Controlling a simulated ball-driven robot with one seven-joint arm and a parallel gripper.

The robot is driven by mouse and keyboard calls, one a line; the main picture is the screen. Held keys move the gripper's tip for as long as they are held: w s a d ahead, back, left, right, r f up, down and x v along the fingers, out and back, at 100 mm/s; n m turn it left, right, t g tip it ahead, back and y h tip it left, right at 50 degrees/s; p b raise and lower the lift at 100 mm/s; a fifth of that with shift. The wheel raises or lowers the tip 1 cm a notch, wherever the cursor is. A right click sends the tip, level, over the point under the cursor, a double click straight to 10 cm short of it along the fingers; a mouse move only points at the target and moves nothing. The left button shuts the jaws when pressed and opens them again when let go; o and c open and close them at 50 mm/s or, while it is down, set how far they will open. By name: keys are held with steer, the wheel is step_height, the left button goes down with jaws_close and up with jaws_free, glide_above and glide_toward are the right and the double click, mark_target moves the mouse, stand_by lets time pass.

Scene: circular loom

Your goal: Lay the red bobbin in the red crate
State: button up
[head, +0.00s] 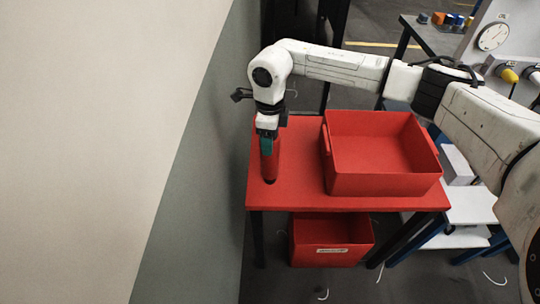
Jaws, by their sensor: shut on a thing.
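The red bobbin (270,167) is upright at the left part of the red table (296,196). My gripper (268,146) points down from above and is shut on the bobbin's upper part, which the fingers partly hide. The bobbin's lower end is at the tabletop; I cannot tell whether it touches or is slightly lifted. The red crate (383,185) stands on the same table to the right of the bobbin. It is open at the top and its visible inside is empty.
A second red crate (332,256) with a pale label sits below the table. A grey and white wall (200,190) rises close on the left. White and blue steps (470,210) stand to the right. A dial (493,37) and a bench with small coloured items are at the back right.

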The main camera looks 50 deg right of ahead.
jaws_close()
steer(key=shift+r+p, duration=0.35)
steer(key=shift+r, duration=0.3)
step_height(320, 180, up, 18)
steer(key=p, duration=0.9)
steer(key=shift+r, duration=0.15)
stand_by(0.4)
